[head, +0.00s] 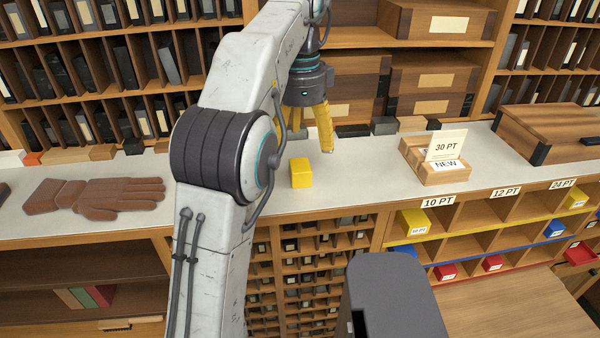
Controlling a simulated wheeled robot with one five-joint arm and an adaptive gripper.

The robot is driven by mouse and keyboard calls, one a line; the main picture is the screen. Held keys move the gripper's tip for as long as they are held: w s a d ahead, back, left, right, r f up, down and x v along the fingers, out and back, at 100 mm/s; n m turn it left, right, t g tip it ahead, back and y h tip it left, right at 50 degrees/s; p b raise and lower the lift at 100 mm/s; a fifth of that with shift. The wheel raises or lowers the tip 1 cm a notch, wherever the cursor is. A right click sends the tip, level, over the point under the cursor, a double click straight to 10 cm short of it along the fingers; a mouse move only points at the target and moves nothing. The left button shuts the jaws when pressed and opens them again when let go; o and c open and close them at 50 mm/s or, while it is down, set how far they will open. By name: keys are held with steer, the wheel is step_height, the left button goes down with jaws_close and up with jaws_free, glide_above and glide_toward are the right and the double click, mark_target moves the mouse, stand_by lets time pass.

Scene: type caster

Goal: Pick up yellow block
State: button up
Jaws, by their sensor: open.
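The yellow block (301,173) stands on the light grey counter, near its front edge, just right of my arm. My gripper (318,143) hangs over the counter with its yellow fingers pointing down. It is open and empty, behind and slightly right of the block in the picture. One finger shows clearly at the right; the other is partly hidden behind my arm. I see no contact between the fingers and the block.
Brown gloves (95,197) lie on the counter at left. A wooden holder (432,170) with "30 PT" and "NEW" cards stands at right, near a wooden case (548,130). Small dark blocks (384,126) line the back. Below right are labelled cubbyholes (462,244) with coloured blocks.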

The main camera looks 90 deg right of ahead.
mark_target(300, 165)
steer(key=shift+a+f+b, duration=0.1)
steer(key=shift+f+b, duration=0.95)
steer(key=shift+f, duration=2.35)
steer(key=shift+c, duration=0.4)
steer(key=c, duration=1.2)
